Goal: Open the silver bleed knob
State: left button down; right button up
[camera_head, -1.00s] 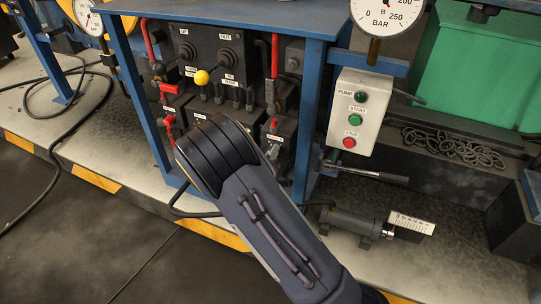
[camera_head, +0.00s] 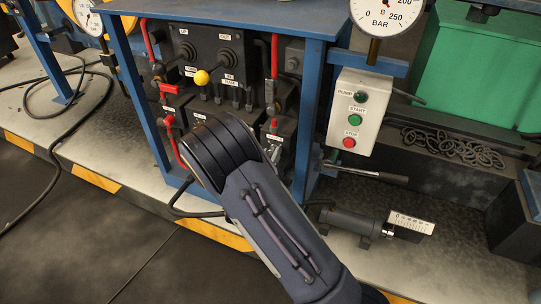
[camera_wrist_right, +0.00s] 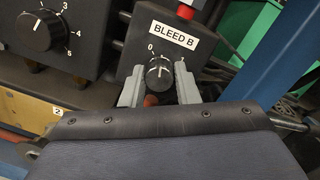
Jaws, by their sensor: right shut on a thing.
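In the right wrist view, the bleed knob (camera_wrist_right: 158,73) is a small round dial with a dark face and a white pointer line, under a "BLEED B" label (camera_wrist_right: 159,35). A "0" mark shows at its upper left. My right gripper (camera_wrist_right: 160,82) has one grey finger on each side of the knob and is shut on it. In the head view, my right arm covers the knob and the fingers, in front of the lower part of the valve panel (camera_head: 218,45). My left gripper is in neither view.
A larger black dial (camera_wrist_right: 41,31) is to the left of the knob. A blue frame post (camera_head: 309,120) stands right of the panel. A yellow ball lever (camera_head: 202,77) and red handles (camera_head: 274,56) stick out above my wrist. A pump button box (camera_head: 356,112) is at the right.

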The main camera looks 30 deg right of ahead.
jog(key=m+b, duration=0.1)
jog(key=m, duration=0.5)
jog(key=shift+f+h, duration=0.15)
jog(key=shift+h, duration=0.15)
jog(key=m+b, duration=0.2)
jog(key=m, duration=0.1)
jog(key=shift+m, duration=0.3)
jog(key=shift+m+b, duration=0.65)
jog(key=shift+m, duration=0.95)
jog(key=o, duration=1)
